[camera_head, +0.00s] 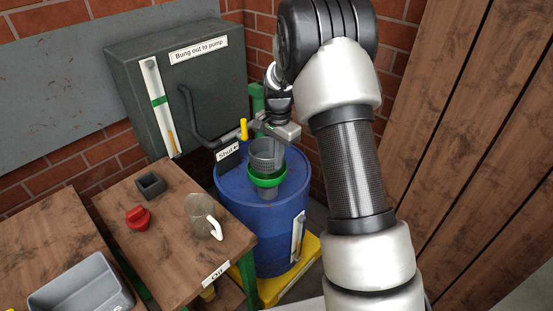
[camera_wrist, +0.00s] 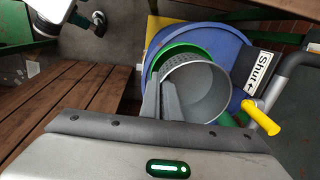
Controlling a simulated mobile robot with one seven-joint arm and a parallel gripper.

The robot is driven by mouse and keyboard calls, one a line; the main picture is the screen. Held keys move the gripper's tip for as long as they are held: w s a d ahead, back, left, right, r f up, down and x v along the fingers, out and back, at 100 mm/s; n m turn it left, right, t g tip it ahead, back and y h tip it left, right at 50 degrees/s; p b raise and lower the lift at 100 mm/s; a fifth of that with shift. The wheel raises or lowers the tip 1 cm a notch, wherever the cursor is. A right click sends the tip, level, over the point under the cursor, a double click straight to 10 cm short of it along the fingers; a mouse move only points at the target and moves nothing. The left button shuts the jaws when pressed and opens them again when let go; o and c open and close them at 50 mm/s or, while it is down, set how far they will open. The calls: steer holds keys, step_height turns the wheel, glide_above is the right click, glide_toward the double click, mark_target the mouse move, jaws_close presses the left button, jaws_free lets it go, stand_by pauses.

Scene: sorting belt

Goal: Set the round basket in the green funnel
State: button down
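The round basket (camera_head: 264,158) is grey with a perforated wall. It stands upright at the green funnel (camera_head: 268,181) on top of the blue drum (camera_head: 249,212), its lower part seeming to be inside the funnel's ring. In the wrist view, the basket (camera_wrist: 205,88) shows its open mouth, with the funnel's green rim (camera_wrist: 172,53) around its far left side. My gripper (camera_wrist: 161,98) has its fingers close together at the basket's near left wall, seemingly pinching it. Whether the basket rests fully on the funnel is hard to tell.
A yellow-handled valve (camera_head: 244,129) and a "Shut" sign (camera_head: 228,151) are close left of the basket. A wooden table (camera_head: 167,231) holds a red knob-like piece (camera_head: 139,217), a small dark box (camera_head: 151,185) and a white-handled lid (camera_head: 200,213). A brick wall stands behind.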

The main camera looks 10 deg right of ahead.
steer(key=shift+f, duration=0.2)
steer(key=shift+f+b, duration=0.6)
steer(key=shift+f, duration=0.25)
steer(key=shift+f, duration=0.15)
steer(key=shift+f+b, duration=0.4)
steer(key=shift+f, duration=0.15)
steer(key=shift+f, duration=0.2)
stand_by(0.3)
steer(key=c, duration=2)
jaws_free()
steer(key=shift+a, duration=0.1)
steer(key=shift+o, duration=0.3)
steer(key=shift+s+f, duration=0.1)
